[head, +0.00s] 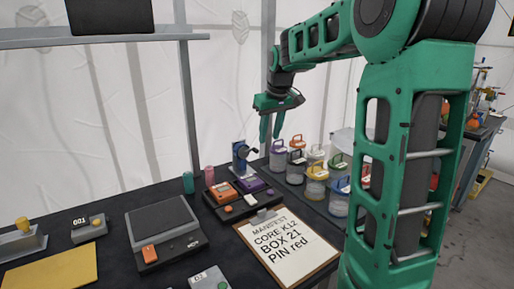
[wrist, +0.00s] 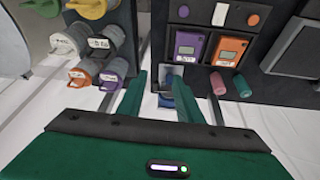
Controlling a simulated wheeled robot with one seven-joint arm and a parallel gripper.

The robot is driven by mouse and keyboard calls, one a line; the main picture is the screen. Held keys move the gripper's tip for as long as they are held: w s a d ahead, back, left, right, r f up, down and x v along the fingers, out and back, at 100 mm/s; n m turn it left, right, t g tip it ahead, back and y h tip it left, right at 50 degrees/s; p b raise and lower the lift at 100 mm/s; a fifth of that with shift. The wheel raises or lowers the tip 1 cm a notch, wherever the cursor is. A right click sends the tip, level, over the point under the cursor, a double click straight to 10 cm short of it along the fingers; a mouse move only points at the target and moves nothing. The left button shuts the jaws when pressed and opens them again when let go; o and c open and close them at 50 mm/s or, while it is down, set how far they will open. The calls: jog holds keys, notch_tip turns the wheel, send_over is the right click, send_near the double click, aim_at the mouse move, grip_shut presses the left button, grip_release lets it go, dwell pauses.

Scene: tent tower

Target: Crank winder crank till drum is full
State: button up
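The winder (head: 240,158) is a small blue device at the back of the dark table. A short dark crank seems to stick out on its right side; the drum's fill is too small to tell. My gripper (head: 271,138) hangs fingers down, above and to the right of the winder, apart from it. In the wrist view my gripper (wrist: 157,80) has its two green fingers spread with nothing held. The winder (wrist: 171,83) shows there near the right fingertip, partly hidden by that finger.
Several lidded jars (head: 315,182) stand right of the winder. A dark panel with orange and purple boxes (head: 249,184) is in front of it, and pink (head: 209,175) and green (head: 188,182) cylinders are to its left. A manifest clipboard (head: 288,248) lies nearer.

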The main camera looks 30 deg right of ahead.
send_near(257, 150)
notch_tip(257, 150, up, 2)
jog(key=shift+n+t, duration=0.4)
jog(key=x, duration=1)
jog(key=shift+s+f, duration=0.1)
jog(key=shift+s, duration=0.2)
grip_shut()
